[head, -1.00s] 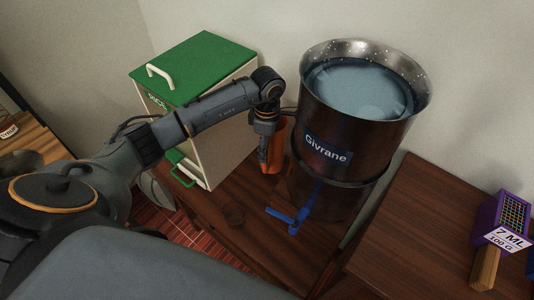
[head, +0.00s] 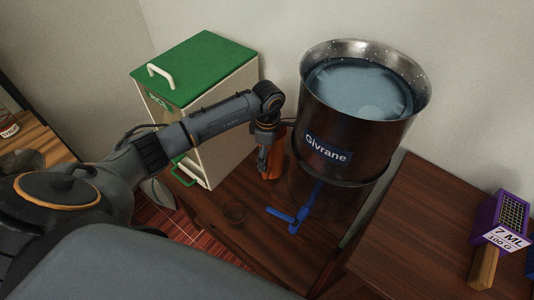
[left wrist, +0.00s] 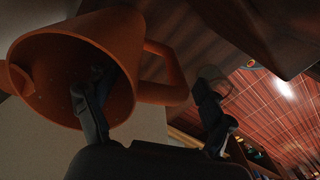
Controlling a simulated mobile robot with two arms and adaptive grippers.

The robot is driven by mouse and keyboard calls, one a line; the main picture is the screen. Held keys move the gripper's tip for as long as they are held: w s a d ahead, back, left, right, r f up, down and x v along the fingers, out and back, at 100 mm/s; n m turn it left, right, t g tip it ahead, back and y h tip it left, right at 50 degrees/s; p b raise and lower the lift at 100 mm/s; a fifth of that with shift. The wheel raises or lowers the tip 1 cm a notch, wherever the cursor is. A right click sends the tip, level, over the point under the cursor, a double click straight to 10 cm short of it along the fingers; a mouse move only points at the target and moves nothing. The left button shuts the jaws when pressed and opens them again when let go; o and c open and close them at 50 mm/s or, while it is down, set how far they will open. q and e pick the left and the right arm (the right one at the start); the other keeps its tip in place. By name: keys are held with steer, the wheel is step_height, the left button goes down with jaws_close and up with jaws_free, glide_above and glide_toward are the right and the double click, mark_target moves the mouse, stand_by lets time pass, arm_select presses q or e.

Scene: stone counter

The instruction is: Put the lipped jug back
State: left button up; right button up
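The orange lipped jug (head: 273,168) stands low between the white bin and the dark metal vat in the head view, partly covered by my left gripper (head: 264,158). In the left wrist view the jug (left wrist: 120,60) is close at upper left, its mouth towards the camera and its loop handle to the right. My left gripper (left wrist: 150,108) is open there. One finger overlaps the jug's mouth and the other is apart, right of the handle. Whether the jug's base touches the wood is hidden. My right gripper is not in view.
The dark vat (head: 345,185) labelled Givrane holds liquid and has a blue tap (head: 291,219). A green-lidded bin (head: 196,70) is behind my arm. A purple grater-like box (head: 497,218) lies at right.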

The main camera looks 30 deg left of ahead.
arm_select(q)
steer(key=shift+r, duration=0.15)
steer(key=shift+r, duration=0.25)
steer(key=r, duration=0.3)
steer(key=r+b, duration=0.1)
steer(key=r, duration=0.3)
steer(key=r+b, duration=0.1)
steer(key=r, duration=0.2)
steer(key=shift+w+a+r, duration=0.1)
steer(key=shift+w+r, duration=0.15)
steer(key=shift+r, duration=0.55)
